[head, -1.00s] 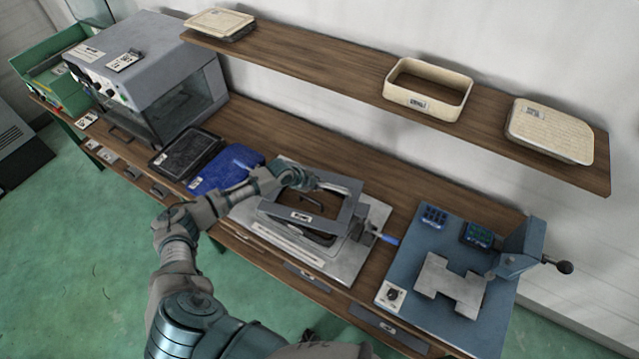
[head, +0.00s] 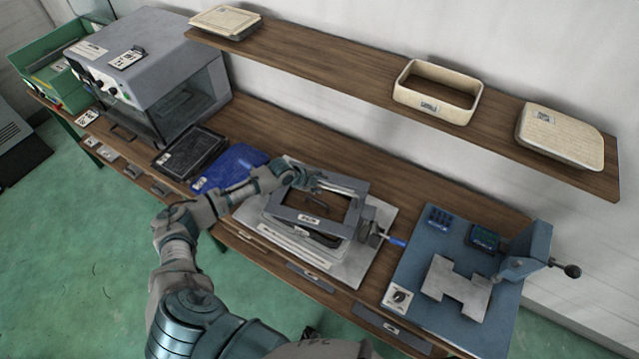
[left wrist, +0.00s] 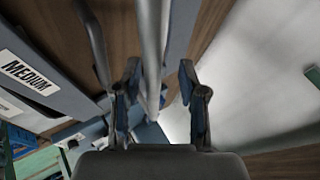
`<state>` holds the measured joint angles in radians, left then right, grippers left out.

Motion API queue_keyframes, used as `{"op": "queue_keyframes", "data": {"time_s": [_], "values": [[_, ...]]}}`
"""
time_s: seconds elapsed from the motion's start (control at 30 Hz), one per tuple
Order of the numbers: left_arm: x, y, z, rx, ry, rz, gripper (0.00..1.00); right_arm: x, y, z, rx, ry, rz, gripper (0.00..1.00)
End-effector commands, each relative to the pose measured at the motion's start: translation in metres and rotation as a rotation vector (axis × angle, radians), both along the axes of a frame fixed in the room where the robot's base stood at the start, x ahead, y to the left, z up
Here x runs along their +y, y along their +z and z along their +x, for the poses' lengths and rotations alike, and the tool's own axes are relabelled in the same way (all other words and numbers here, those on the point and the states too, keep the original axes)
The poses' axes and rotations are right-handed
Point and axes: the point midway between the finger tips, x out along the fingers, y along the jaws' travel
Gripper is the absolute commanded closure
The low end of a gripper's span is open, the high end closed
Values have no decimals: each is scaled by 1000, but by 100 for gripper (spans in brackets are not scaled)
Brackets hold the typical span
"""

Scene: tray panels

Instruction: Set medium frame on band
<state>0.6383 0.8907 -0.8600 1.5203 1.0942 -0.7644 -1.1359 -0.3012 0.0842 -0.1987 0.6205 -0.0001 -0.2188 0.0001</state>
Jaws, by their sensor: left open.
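The medium frame (head: 309,219) is a grey rectangular ring with a white label. It lies over a dark-edged piece (head: 312,236) on the pale plate of a fixture (head: 350,262). Whether that piece is the band, and whether the frame rests flat on it, I cannot tell. The frame's MEDIUM label (left wrist: 26,72) shows at the left of the left wrist view. My left gripper (head: 318,183) is at the frame's back edge; in the left wrist view its fingers (left wrist: 160,108) are apart, with a grey bar between them. My right gripper is out of view.
A blue cloth-like item (head: 232,168) and a black tray (head: 190,152) lie left of the fixture. A blue-handled clamp (head: 385,238) sits at its right. A blue press station (head: 440,255) stands further right. A shelf (head: 330,75) above holds an open cream ring (head: 437,92) and lidded boxes.

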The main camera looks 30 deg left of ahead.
Motion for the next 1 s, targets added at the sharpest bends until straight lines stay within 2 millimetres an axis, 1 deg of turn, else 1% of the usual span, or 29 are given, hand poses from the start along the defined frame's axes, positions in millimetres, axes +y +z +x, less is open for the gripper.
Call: {"op": "queue_keyframes", "data": {"time_s": [0.17,0.4,0.5,0.6,0.7,1.0], "values": [[10,22,-17,0,-1,4,58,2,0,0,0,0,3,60],[28,61,-45,2,1,4,58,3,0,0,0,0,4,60],[34,73,-53,2,1,5,58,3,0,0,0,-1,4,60],[37,81,-59,3,2,3,58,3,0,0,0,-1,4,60],[38,85,-62,3,2,2,58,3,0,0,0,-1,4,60],[38,86,-62,3,2,2,58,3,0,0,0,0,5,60]]}}
